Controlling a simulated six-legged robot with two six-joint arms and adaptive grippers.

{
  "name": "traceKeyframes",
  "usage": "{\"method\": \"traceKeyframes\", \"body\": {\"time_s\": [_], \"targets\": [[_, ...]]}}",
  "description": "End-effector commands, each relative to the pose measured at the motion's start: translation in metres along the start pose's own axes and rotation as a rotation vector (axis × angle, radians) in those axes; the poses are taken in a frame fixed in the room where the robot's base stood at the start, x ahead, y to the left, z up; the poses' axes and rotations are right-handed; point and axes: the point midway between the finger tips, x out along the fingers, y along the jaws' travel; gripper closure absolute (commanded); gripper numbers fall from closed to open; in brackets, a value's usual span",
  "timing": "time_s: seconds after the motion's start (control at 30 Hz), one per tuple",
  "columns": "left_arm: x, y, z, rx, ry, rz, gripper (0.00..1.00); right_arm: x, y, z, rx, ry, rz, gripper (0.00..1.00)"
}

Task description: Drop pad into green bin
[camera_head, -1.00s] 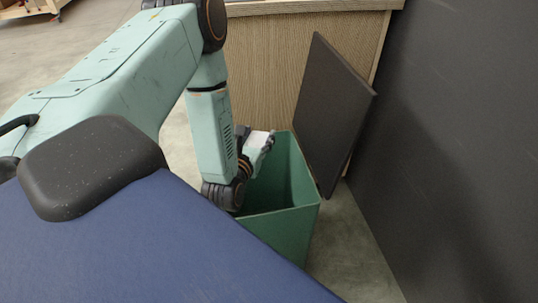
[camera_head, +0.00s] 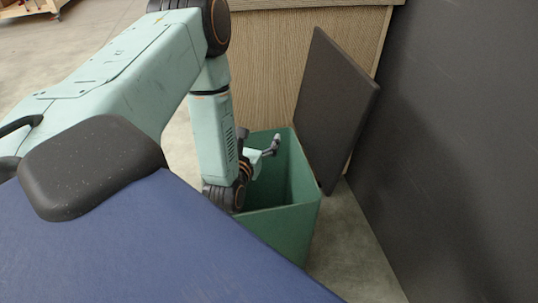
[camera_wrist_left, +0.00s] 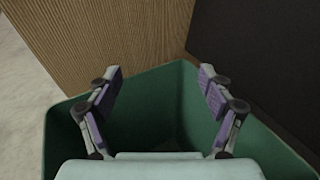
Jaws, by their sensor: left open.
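The green bin (camera_head: 290,225) stands on the floor, open at the top; its walls also show in the left wrist view (camera_wrist_left: 62,130). My left gripper (camera_head: 268,147) is over the bin's opening, reaching down at its mouth. In the left wrist view its two purple-padded fingers (camera_wrist_left: 160,78) are spread wide with nothing between them. No pad can be made out now; the bin's floor is dark and partly hidden by the gripper and wall. My right gripper is in neither view.
A dark flat panel (camera_head: 335,105) leans beside the bin against a wood-grain cabinet (camera_head: 265,60). A dark wall (camera_head: 460,140) closes the right side. A blue padded surface (camera_head: 150,245) fills the front left. Bare floor (camera_head: 345,245) shows right of the bin.

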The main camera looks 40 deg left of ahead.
Motion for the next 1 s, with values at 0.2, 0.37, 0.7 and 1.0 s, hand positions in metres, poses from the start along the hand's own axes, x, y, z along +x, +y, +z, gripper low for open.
{"method": "traceKeyframes", "body": {"time_s": [0.2,0.37,0.7,1.0], "targets": [[-0.008,0.000,-0.001,0.000,0.003,0.000,0.20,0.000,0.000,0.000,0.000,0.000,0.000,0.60],[-0.034,0.000,-0.002,0.000,0.005,-0.001,0.20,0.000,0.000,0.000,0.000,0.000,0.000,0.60],[-0.073,0.000,0.000,0.000,0.002,-0.001,0.20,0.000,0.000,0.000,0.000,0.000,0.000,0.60],[-0.075,0.000,0.000,0.000,-0.001,-0.001,0.20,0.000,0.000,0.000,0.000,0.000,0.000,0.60]]}}
